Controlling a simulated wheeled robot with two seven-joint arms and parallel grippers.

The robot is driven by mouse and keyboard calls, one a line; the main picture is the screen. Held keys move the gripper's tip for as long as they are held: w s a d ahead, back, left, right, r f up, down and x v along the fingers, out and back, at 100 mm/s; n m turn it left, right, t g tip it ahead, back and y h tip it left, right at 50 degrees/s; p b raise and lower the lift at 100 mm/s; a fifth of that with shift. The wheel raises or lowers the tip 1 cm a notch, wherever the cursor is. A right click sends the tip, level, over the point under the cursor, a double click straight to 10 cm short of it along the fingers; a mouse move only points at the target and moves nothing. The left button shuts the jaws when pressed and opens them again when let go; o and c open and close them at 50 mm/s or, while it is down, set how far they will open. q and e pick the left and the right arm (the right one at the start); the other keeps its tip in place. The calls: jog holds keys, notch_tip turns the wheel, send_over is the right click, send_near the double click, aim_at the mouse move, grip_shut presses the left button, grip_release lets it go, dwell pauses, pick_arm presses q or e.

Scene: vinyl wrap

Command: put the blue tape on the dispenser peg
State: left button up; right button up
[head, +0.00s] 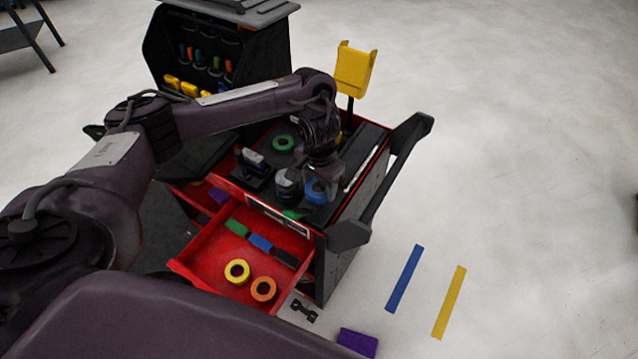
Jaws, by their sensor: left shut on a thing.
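The blue tape (316,192) is a small roll at the front right of the cart top. My left gripper (318,178) comes down over it from above and is shut on it; the fingers and wrist hide part of the roll. I cannot tell whether the roll still touches the cart top. A small black device (254,168), which looks like the tape dispenser, stands left of the gripper on the cart top. Its peg is too small to make out. My right gripper is not in view.
A dark cylindrical item (289,185) stands close left of the blue tape. A green roll (284,143) lies farther back. The open red drawer (205,262) holds a yellow roll (237,271) and an orange roll (263,289). A yellow holder (355,70) rises at the back.

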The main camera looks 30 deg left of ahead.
pick_arm(q)
jog(key=shift+f+b, duration=0.55)
jog(key=shift+f, duration=1.7)
jog(key=o, duration=1.1)
jog(key=shift+c, duration=0.2)
jog(key=shift+r, duration=0.15)
notch_tip(320, 180, up, 8)
jog(key=shift+f+p, duration=0.2)
jog(key=shift+p, duration=0.8)
